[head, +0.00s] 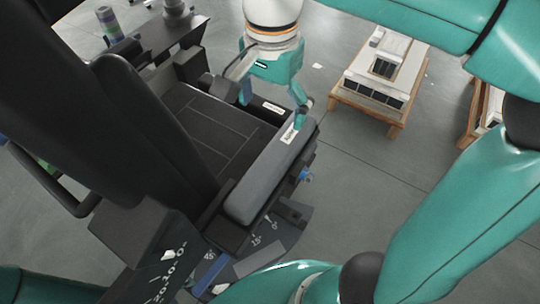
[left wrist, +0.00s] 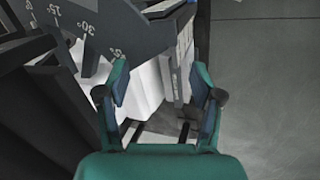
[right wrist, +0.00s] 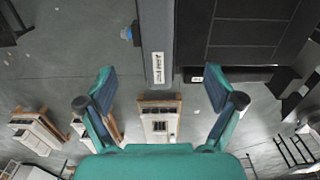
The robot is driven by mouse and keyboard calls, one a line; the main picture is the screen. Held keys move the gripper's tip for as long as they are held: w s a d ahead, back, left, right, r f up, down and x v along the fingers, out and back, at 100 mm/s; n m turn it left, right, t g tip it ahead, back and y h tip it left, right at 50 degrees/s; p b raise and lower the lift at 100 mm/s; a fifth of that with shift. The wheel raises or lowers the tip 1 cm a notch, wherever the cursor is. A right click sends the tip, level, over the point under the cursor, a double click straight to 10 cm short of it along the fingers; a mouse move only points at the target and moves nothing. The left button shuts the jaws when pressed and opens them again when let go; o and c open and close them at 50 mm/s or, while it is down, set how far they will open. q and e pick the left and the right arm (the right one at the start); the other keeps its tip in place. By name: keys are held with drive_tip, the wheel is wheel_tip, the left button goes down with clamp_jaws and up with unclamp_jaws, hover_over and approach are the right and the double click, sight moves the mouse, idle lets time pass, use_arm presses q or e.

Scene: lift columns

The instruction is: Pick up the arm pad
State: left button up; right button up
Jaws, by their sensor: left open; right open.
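The arm pad (head: 262,178) is a long grey padded bar along the right side of a black seat, with a white label near its far end. In the right wrist view the pad (right wrist: 157,25) runs down from the top, its labelled end lying between the fingertips as seen. My right gripper (head: 273,103) is open and empty at the pad's far end; contact cannot be told. It also shows in the right wrist view (right wrist: 160,83). My left gripper (left wrist: 160,80) is open, facing a white block and a dark angle-marked plate. The pad cannot be made out there.
The black seat (head: 205,130) and its tall dark backrest (head: 150,130) stand left of the pad. A wooden pallet with a white unit (head: 372,80) stands on the floor beyond. Grey floor (head: 350,190) is clear right of the seat.

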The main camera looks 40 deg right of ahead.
sight(275, 156)
wheel_tip(275, 156, down, 10)
drive_tip(key=shift+d+f+b, duration=0.1)
drive_tip(key=shift+d+b, duration=0.05)
drive_tip(key=shift+b, duration=0.15)
drive_tip(key=f, duration=0.4)
drive_tip(key=shift+s+f+p, duration=0.2)
drive_tip(key=shift+s+p, duration=0.1)
drive_tip(key=shift+s, duration=0.05)
drive_tip(key=shift+f, duration=0.45)
drive_tip(key=c, duration=1.4)
drive_tip(key=shift+r, duration=0.1)
wheel_tip(275, 156, up, 10)
drive_tip(key=shift+r, duration=0.25)
